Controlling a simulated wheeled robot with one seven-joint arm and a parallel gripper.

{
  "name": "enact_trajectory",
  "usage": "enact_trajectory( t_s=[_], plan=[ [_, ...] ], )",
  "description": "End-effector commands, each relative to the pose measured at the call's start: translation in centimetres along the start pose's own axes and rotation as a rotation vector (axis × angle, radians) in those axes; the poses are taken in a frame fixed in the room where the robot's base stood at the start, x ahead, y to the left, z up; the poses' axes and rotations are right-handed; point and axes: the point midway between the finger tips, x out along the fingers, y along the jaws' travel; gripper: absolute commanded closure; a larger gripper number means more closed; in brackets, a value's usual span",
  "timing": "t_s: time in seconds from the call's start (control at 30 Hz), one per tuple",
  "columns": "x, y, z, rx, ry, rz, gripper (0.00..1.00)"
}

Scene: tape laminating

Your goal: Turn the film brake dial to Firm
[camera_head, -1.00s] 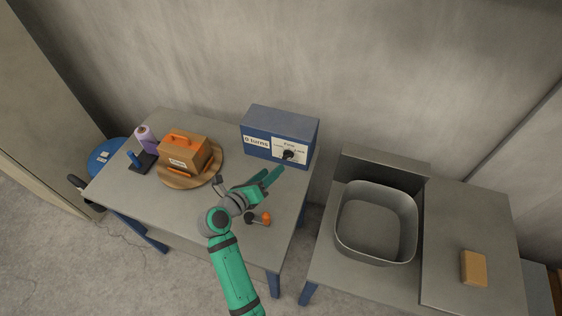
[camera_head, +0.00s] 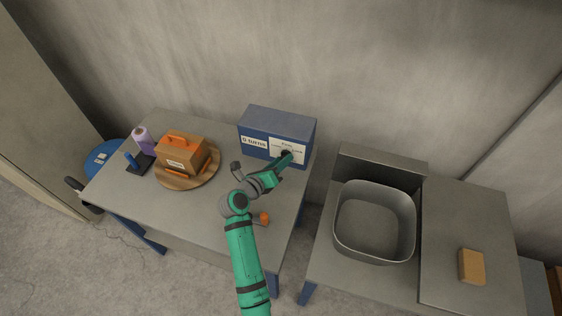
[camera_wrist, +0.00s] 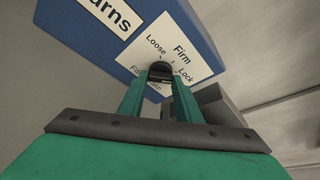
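The film brake dial (camera_wrist: 160,67) is a dark round knob on a white label plate (camera_wrist: 185,45) marked Loose, Firm and Lock, on the front of a blue box (camera_head: 277,123). In the wrist view my gripper (camera_wrist: 160,78) has its two green fingers close on either side of the dial, and they look shut on it. The dial's pointer is not clear, so I cannot tell its setting. In the head view my gripper (camera_head: 284,160) reaches up to the dial and partly covers it and the plate.
An orange-handled brown box (camera_head: 182,153) sits on a round wooden board (camera_head: 206,176) to the left. A purple roll (camera_head: 143,137) and a blue post (camera_head: 131,160) stand beyond it. An orange-tipped knob (camera_head: 264,218) is near my arm. A grey basin (camera_head: 374,251) stands right.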

Motion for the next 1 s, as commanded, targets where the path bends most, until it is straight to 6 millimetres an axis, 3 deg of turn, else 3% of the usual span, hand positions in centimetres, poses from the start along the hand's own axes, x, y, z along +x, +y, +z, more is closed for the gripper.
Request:
enact_trajectory(
  t_s=[0.1, 0.47, 1.0],
  plan=[
    [-0.02, 0.04, 0.00, 0.000, 0.000, 0.001, 0.91],
    [-0.02, 0.18, 0.00, -0.052, 0.000, -0.020, 0.91],
    [0.08, 0.50, -0.11, -0.446, 0.000, -0.183, 0.91]
  ],
)
